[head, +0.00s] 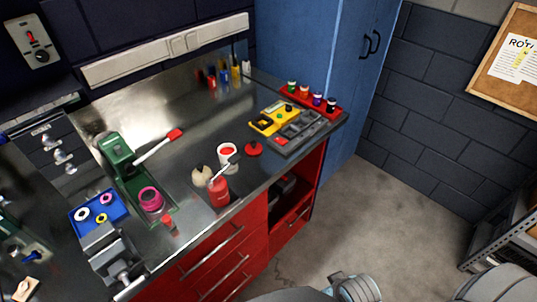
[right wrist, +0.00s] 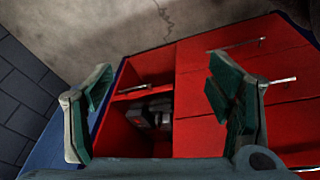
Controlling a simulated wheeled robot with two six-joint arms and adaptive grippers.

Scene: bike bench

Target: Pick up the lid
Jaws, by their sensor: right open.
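The lid looks to be the small round red piece with a dark knob (head: 253,149), lying flat on the steel bench top (head: 185,125), right of an open white pot with red inside (head: 227,153). My right gripper (right wrist: 160,88) is open and empty in the right wrist view. Its fingers are spread in front of the red drawer front and an open red compartment (right wrist: 130,133), below the bench top. No lid shows in that view. Grey parts of my arm show at the bottom of the head view, away from the lid. My left gripper is not in view.
A red can with a thin spout (head: 219,190) and a beige lump (head: 202,177) stand near the pot. Yellow (head: 272,119) and grey (head: 298,132) trays lie behind the lid. A green tool (head: 118,155), blue tray (head: 98,212) and vise (head: 108,250) crowd the left.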

